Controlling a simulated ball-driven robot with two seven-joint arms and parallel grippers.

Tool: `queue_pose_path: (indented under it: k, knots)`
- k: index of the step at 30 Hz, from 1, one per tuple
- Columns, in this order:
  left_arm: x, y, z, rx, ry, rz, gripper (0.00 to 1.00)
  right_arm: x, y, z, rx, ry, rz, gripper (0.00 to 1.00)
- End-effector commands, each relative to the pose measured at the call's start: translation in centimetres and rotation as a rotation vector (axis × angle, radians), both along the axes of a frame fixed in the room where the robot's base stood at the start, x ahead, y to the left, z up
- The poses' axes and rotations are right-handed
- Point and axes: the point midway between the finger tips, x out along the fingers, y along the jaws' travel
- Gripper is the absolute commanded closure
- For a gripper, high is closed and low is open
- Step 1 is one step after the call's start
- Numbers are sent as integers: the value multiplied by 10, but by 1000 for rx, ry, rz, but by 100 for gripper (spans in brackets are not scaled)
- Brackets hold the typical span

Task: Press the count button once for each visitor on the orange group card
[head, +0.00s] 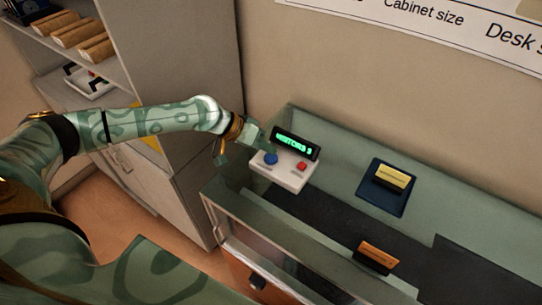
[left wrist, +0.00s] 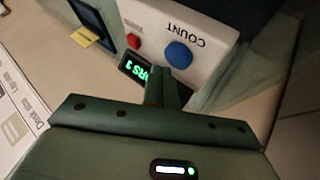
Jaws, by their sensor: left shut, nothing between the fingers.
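The white counter box (head: 284,178) stands on the glass-topped case, with a blue button (head: 270,158), a red button (head: 301,166) and a lit green display (head: 295,143) that appears to read VISITORS 3. In the left wrist view the blue button (left wrist: 179,55) sits beside the word COUNT. My left gripper (head: 254,142) is shut and empty, above and just behind the box near the blue button. Its fingertips (left wrist: 168,76) show apart from the blue button in the left wrist view. The orange group card (head: 377,256) stands near the case's front; its writing is too small to read. My right gripper is not in view.
A yellow card (head: 390,178) stands on a dark blue mat (head: 374,197) right of the box. A grey cabinet (head: 190,120) stands left of the case, with shelves holding brown rolls (head: 76,32). A wall poster (head: 440,22) hangs behind.

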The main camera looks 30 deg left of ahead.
Motion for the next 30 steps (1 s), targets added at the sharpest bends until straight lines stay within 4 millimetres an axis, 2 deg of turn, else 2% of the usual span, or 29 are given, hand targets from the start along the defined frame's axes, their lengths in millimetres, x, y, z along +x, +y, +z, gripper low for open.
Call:
queue_pose_path:
  k: [16, 30]
  knots:
    - [0, 0, 0, 0, 0, 0, 100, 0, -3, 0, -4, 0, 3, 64]
    - [0, 0, -8, 0, 0, 0, 100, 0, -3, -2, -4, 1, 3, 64]
